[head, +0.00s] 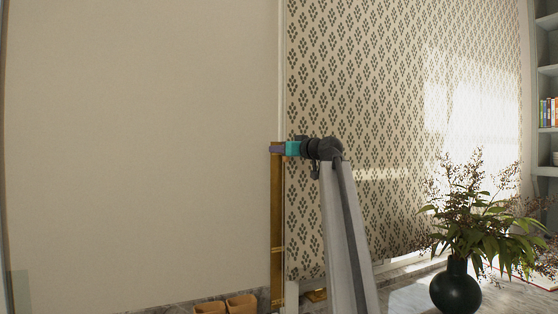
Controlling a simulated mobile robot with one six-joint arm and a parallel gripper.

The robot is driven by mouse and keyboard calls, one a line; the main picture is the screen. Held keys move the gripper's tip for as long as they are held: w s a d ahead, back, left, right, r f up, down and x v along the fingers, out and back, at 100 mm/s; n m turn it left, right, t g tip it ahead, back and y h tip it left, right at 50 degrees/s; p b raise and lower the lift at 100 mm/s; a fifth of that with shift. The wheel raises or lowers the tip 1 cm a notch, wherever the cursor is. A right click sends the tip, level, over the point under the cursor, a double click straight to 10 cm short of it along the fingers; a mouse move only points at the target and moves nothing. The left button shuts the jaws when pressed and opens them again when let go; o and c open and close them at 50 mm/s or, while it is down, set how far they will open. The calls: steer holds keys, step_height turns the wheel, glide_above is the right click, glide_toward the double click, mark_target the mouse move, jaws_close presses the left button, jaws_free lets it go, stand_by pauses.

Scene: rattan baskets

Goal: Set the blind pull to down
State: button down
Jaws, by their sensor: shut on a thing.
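The patterned blind (345,90) hangs over the window, its lower edge close above the sill. A brass upright strip (277,215) runs down the wall along the blind's left edge. My gripper (276,150) reaches in from the right at the top of this strip. It is shut on the blind pull, which is small here and mostly hidden by the jaws.
A dark vase (455,288) with leafy sprigs stands on the sill at the lower right. Wooden objects (226,304) sit at the bottom edge. Shelves with books (547,112) are at the far right. The plain wall (140,150) at left is clear.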

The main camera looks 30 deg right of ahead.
steer(key=shift+d+r, duration=0.15)
steer(key=shift+r, duration=0.3)
steer(key=c, duration=1.6)
jaws_free()
steer(key=shift+s, duration=0.15)
steer(key=shift+o, duration=0.2)
steer(key=s+d+b, duration=0.1)
steer(key=s+b, duration=0.3)
steer(key=s, duration=0.9)
steer(key=shift+s+d+f, duration=0.15)
steer(key=shift+s, duration=0.1)
